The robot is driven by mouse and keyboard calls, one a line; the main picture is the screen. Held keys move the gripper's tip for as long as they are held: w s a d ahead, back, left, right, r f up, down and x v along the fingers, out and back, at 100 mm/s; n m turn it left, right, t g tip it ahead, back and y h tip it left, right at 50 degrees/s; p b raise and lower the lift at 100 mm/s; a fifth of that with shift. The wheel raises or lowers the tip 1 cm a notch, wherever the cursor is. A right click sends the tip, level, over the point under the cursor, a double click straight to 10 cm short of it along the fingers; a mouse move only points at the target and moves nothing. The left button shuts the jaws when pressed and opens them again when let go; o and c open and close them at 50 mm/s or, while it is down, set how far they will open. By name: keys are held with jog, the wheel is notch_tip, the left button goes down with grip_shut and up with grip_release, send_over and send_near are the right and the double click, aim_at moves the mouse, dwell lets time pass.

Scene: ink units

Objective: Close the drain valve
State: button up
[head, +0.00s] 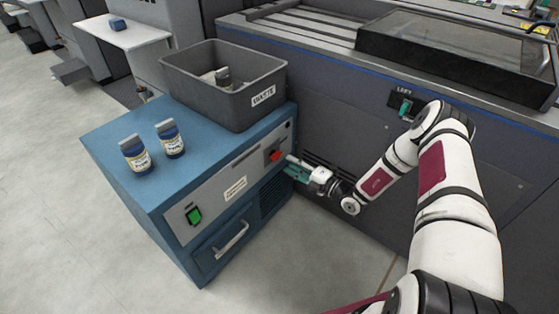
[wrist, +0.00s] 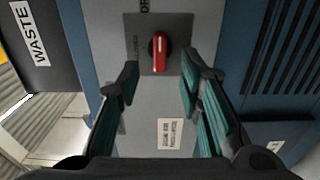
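The drain valve is a red handle (wrist: 160,52) on a grey plate on the blue cabinet's front. In the wrist view it stands lengthwise in the picture, upright against the plate; lettering by it is only partly readable. In the head view the red handle (head: 275,155) is near the cabinet's right edge. My gripper (head: 290,168) is just right of it, close to the cabinet front. In the wrist view my gripper (wrist: 158,85) is open, its teal-padded fingers apart and empty. The handle lies ahead, between and beyond the fingertips, with no visible contact.
The blue cabinet (head: 115,160) carries a grey waste bin (head: 190,90) and two bottles (head: 135,155) (head: 170,138). Its front has a green switch (head: 194,215) and a drawer handle (head: 231,238). The large grey machine (head: 350,130) stands close behind my arm. Floor is clear in front.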

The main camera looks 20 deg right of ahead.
aim_at(279, 158)
jog(key=shift+b+x, duration=0.75)
jog(key=shift+x, duration=2.4)
grip_shut()
